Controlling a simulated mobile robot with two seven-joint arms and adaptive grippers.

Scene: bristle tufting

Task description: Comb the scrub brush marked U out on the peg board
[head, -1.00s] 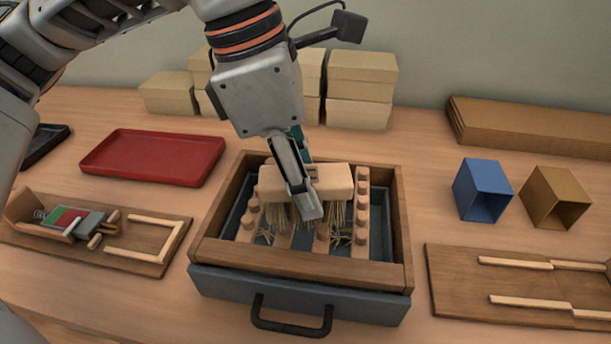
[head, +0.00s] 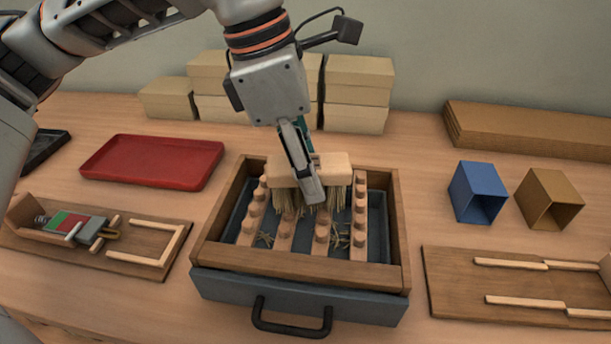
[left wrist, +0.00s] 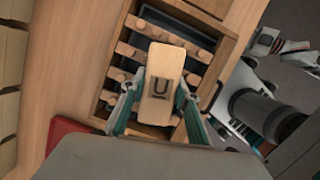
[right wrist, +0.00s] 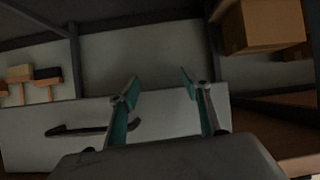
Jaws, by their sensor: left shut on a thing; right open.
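The scrub brush (head: 333,166) has a pale wooden block and straw-coloured bristles pointing down. The left wrist view shows the U mark on top of its block (left wrist: 161,70). My left gripper (head: 310,190) is shut on the brush block and holds it over the back part of the peg board (head: 360,240). The board has rows of wooden pegs inside a wooden frame. The bristle tips hang around the rear pegs; whether they touch them I cannot tell. My right gripper (right wrist: 158,78) is open and empty, away from the board.
Loose bristles lie among the front pegs. A grey drawer with a black handle (head: 290,320) fronts the frame. A red tray (head: 150,160) and a wooden fixture (head: 130,258) stand left. Blue (head: 478,192) and brown (head: 550,198) boxes stand right. Cartons (head: 358,92) line the back.

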